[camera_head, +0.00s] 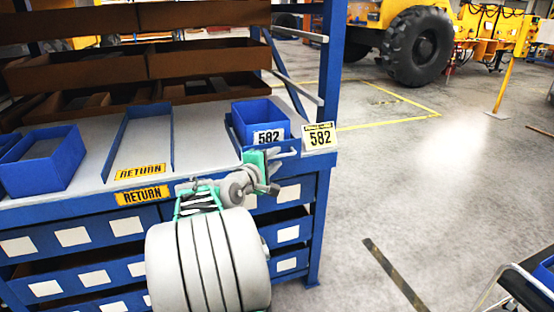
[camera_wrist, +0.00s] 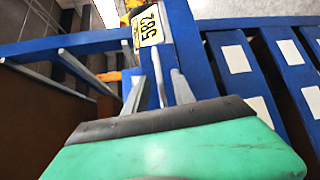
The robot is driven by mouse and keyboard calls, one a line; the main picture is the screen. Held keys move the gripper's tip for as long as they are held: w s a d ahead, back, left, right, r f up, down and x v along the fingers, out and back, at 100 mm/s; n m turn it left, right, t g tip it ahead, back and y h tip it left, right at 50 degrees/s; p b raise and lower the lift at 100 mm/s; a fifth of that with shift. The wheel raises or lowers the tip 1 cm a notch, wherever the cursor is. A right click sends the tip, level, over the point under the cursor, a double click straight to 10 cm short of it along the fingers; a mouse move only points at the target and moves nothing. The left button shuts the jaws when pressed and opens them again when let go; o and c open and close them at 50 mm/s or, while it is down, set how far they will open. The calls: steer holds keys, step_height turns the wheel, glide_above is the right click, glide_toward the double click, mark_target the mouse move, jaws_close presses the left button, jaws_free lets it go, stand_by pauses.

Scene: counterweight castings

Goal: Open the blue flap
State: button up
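The blue bin (camera_head: 262,120) with a 582 label stands at the right end of the rack's grey shelf. A second 582 card (camera_head: 319,137) hangs at the rack's corner; it also shows in the wrist view (camera_wrist: 150,25). A narrow blue piece (camera_head: 288,147) lies in front of the bin; I cannot tell whether this is the flap. My gripper (camera_head: 268,171), green and grey, is at the shelf's front edge, just below the bin. In the wrist view its green body fills the bottom, and its narrow grey fingers (camera_wrist: 168,88) point toward the blue rack edge. Their gap and any contact are unclear.
A blue tray lane (camera_head: 143,143) marked RETURN and another blue bin (camera_head: 42,160) are to the left on the shelf. Blue drawers (camera_head: 72,237) with white labels are below. Open floor (camera_head: 400,180) lies right. A cart (camera_head: 530,285) stands at lower right.

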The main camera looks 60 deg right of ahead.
steer(key=shift+d+f, duration=0.1)
steer(key=shift+d, duration=0.9)
jaws_close()
stand_by(0.7)
